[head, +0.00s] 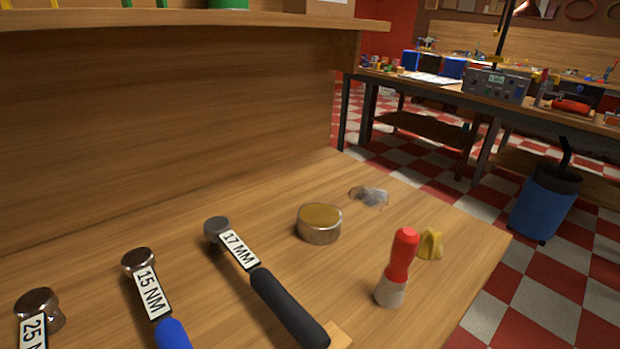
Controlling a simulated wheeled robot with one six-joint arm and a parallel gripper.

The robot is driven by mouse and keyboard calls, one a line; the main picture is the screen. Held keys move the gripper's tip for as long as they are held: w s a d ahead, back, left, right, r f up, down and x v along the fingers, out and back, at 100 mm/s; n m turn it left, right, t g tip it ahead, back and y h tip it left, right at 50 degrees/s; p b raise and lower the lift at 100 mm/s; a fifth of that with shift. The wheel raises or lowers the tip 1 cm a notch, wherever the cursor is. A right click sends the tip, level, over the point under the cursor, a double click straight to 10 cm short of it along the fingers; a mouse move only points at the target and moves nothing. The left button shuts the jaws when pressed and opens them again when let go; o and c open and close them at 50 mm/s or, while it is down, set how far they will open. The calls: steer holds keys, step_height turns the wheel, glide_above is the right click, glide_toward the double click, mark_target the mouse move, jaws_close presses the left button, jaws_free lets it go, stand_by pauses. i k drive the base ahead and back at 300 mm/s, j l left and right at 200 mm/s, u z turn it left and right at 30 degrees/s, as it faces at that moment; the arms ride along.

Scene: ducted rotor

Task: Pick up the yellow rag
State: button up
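The yellow rag (430,243) is a small crumpled piece on the wooden workbench (440,305), close to its right edge. It sits just behind and to the right of an upright red and white object (404,257), whose red upper part stands close beside the rag's left side in the picture. Most of the rag shows. My gripper is not in the picture, so I cannot see its fingers or whether it holds anything.
A round metal tin (320,222) and clear safety glasses (369,195) lie left of the rag. Labelled wrenches (262,277) fill the front left. A shelf (180,18) overhangs the back left. Checkered floor, a blue bin (545,203) and another bench (440,92) lie beyond.

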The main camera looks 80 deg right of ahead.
mark_target(431, 245)
steer(key=z, duration=2.45)
